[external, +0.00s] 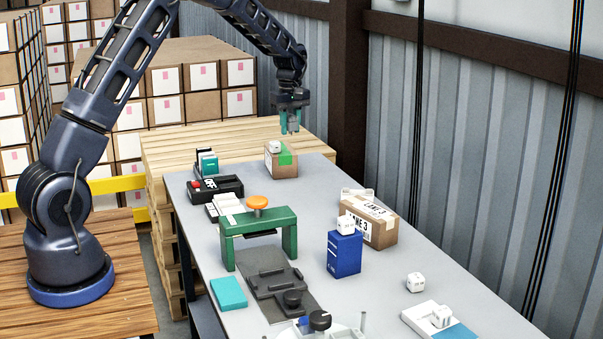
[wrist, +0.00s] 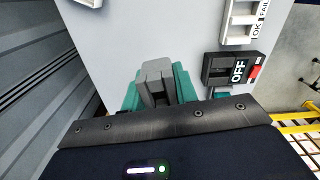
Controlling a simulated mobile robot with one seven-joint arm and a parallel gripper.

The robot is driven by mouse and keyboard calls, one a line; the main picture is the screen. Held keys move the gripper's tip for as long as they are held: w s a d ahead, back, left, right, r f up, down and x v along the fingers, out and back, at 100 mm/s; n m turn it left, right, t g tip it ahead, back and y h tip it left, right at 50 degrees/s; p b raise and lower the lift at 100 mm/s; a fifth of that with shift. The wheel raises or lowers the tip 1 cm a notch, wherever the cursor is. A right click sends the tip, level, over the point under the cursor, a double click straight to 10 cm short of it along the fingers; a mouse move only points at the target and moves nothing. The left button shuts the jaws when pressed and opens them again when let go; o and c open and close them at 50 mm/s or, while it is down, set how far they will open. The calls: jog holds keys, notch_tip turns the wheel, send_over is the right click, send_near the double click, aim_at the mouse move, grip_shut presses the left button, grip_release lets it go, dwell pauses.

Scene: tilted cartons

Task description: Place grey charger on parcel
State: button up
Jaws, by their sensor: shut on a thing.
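My gripper (external: 290,122) is at the far end of the table, in the air above the green-taped parcel. In the wrist view its teal fingers (wrist: 158,88) are shut on a grey charger (wrist: 156,80), which hides what lies directly below. One brown parcel (external: 285,168) with green tape stands near the table's far end, with a white cube (external: 273,147) on top. Another brown parcel (external: 380,230), labelled LANE 3, stands at the right side of the table. I cannot make out either parcel in the wrist view.
A black OFF switch box (external: 218,188), which also shows in the wrist view (wrist: 228,70), is at the left edge. A green bridge with an orange knob (external: 257,202) and a blue box (external: 344,255) stand mid-table. A corrugated wall (external: 480,150) is behind the right side.

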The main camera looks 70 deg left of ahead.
jog(key=w+d+r+m, duration=0.15)
jog(key=w+d, duration=0.25)
jog(key=d, duration=0.4)
jog(key=w+d+r+n, duration=0.15)
jog(key=w+d, duration=0.25)
jog(key=d, duration=0.4)
notch_tip(320, 180, up, 4)
jog(key=m, duration=0.2)
send_over(371, 210)
notch_tip(371, 210, down, 20)
jog(key=shift+w+a, duration=0.1)
jog(key=o, duration=1)
jog(key=shift+f, duration=0.1)
